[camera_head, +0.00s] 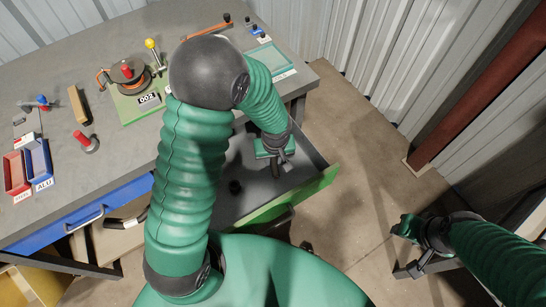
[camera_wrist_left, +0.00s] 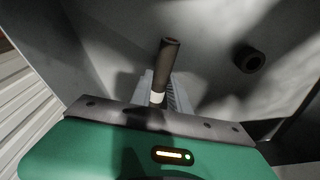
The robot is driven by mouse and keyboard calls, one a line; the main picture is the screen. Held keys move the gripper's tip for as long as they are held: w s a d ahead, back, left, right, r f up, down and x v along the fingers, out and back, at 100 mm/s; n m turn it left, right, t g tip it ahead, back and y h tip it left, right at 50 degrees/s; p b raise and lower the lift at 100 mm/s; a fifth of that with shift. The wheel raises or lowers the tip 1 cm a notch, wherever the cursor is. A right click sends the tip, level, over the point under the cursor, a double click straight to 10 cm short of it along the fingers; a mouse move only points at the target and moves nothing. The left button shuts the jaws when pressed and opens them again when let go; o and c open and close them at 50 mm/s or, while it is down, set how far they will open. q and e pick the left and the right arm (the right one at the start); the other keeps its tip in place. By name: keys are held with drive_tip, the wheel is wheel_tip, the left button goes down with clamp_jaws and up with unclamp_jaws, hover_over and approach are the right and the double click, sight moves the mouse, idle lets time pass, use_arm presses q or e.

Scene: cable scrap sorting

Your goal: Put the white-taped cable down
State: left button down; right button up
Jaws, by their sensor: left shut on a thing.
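My left gripper (camera_head: 276,168) reaches down into the open drawer (camera_head: 318,190). In the left wrist view, the gripper (camera_wrist_left: 165,95) is shut on the white-taped cable (camera_wrist_left: 165,62). This is a short dark piece with a white band close to the gripper, and its free end points away from the gripper. Its lower part is hidden by the gripper, and I cannot tell whether it touches the drawer floor. My right gripper (camera_head: 412,250) hangs at the right, away from the drawer; its fingers are too unclear to judge.
A short dark cylinder (camera_wrist_left: 249,59) lies in the drawer, also visible in the head view (camera_head: 235,187). On the bench (camera_head: 60,65) are a red bin (camera_head: 16,174), a blue bin (camera_head: 39,163) and a green-based fixture (camera_head: 135,103). Bare drawer floor surrounds the cylinder.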

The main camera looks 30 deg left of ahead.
sight(274, 164)
use_arm(q)
drive_tip(key=shift+w+f, duration=0.1)
drive_tip(key=shift+f, duration=0.2)
drive_tip(key=shift+w+f, duration=0.1)
drive_tip(key=shift+f, duration=0.1)
drive_tip(key=c, duration=1.3)
unclamp_jaws()
drive_tip(key=shift+a, duration=0.25)
drive_tip(key=shift+o, duration=0.2)
drive_tip(key=shift+d+r, duration=0.15)
wheel_tip(274, 164, up, 13)
drive_tip(key=s+d+p, duration=0.1)
drive_tip(key=s+p, duration=0.1)
drive_tip(key=p, duration=0.2)
drive_tip(key=s+r+m+t+h, duration=0.1)
drive_tip(key=s+m, duration=0.5)
drive_tip(key=m, duration=0.1)
drive_tip(key=shift+s+d+r, duration=0.2)
drive_tip(key=shift+s+r, duration=0.05)
drive_tip(key=shift+s, duration=0.15)
